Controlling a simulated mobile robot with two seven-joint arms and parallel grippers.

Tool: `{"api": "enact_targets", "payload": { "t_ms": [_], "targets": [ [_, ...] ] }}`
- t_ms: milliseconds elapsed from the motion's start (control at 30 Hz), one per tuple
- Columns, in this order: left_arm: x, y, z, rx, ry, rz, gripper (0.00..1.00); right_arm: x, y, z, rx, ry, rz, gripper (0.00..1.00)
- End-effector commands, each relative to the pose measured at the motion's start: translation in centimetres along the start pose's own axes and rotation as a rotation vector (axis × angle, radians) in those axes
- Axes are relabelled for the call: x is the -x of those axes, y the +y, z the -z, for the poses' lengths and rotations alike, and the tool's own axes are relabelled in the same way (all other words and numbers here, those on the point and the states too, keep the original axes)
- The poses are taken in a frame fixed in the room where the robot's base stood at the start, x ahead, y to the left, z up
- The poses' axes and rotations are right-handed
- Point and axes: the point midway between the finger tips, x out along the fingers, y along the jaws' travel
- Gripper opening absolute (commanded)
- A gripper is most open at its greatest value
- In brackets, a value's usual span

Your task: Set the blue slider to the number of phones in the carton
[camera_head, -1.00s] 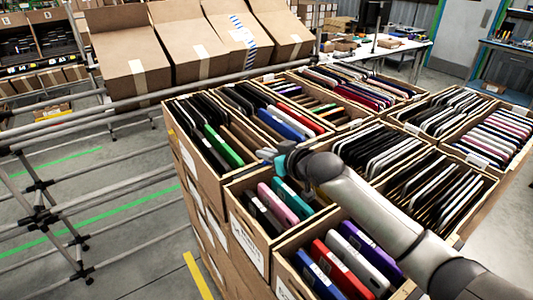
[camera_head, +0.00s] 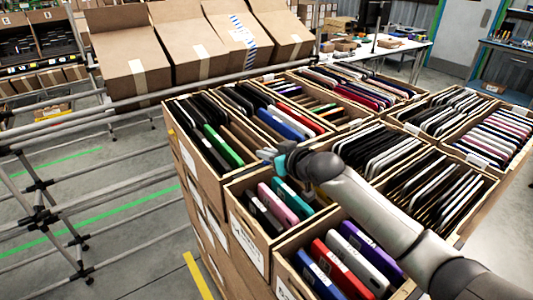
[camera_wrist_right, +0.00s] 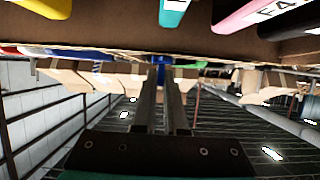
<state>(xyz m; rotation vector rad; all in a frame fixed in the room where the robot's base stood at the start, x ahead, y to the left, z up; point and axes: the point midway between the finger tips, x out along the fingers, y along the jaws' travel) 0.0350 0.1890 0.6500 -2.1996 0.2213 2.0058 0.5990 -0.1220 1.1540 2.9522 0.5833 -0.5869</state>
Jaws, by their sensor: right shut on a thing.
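My right gripper (camera_head: 270,156) reaches in from the lower right in the head view, beside the corner between two cartons. In the right wrist view its two fingers (camera_wrist_right: 160,82) are close together around a small blue piece (camera_wrist_right: 159,68), which looks like the blue slider. The piece sits just below the brown carton wall (camera_wrist_right: 120,47). Teal (camera_wrist_right: 174,12) and pink (camera_wrist_right: 246,14) phones show above that wall. In the head view, a carton (camera_head: 250,240) in front of the gripper holds dark, pink and teal phones. The slider is hidden there. My left gripper is in neither view.
Several open cartons of phones stand packed together, including a front one (camera_head: 287,270) with blue, red, white and purple phones. Metal rails (camera_head: 60,128) and tilted empty cartons (camera_head: 128,55) stand at the left and back.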

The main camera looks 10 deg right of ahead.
Motion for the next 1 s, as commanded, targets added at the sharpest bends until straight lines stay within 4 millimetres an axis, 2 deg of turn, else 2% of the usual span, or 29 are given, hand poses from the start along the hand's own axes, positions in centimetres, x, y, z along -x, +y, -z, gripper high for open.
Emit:
{"api": "enact_targets", "payload": {
  "t_ms": [333,667,700,933,1000],
  "targets": [
    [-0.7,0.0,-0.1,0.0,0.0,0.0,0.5,-0.1,3.9,-0.2,0.002,-0.004,-0.003,0.0],
    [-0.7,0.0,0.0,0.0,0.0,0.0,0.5,0.0,4.2,-0.1,0.0,-0.003,-0.002,0.0],
    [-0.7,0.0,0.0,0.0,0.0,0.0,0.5,0.0,4.2,-0.1,0.0,-0.003,-0.001,0.12],
    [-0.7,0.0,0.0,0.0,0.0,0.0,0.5,0.0,4.2,-0.1,0.0,-0.002,-0.001,0.38],
    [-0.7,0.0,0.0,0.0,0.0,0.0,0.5,0.0,4.1,-0.1,0.0,-0.001,-0.001,0.4]
  ]
}}
